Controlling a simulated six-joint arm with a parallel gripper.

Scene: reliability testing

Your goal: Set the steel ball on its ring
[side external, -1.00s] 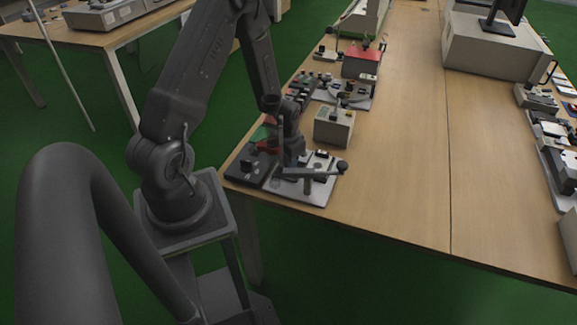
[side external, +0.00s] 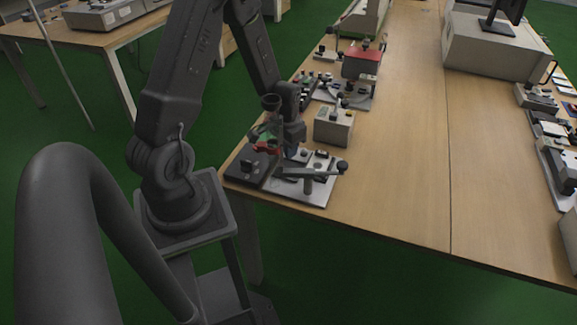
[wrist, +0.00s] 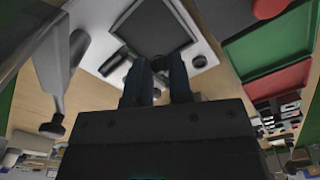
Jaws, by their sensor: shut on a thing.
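My gripper (side external: 291,153) is above the far left part of a pale plate (side external: 322,194) near the table's front corner, fingers pointing down. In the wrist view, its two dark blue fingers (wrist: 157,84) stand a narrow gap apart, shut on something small. I take this to be the steel ball, but the fingers hide it and I cannot make out its surface. The pale plate (wrist: 97,60) bears a dark square pad (wrist: 155,28) and small dark fittings. I cannot tell which fitting is the ring.
A lever arm with a dark knob (side external: 342,167) stands on the pale plate's near side. A dark base (side external: 247,168) adjoins it on the left. A beige box (side external: 334,128) stands behind. Green (wrist: 268,42) and red (wrist: 283,84) panels lie to one side.

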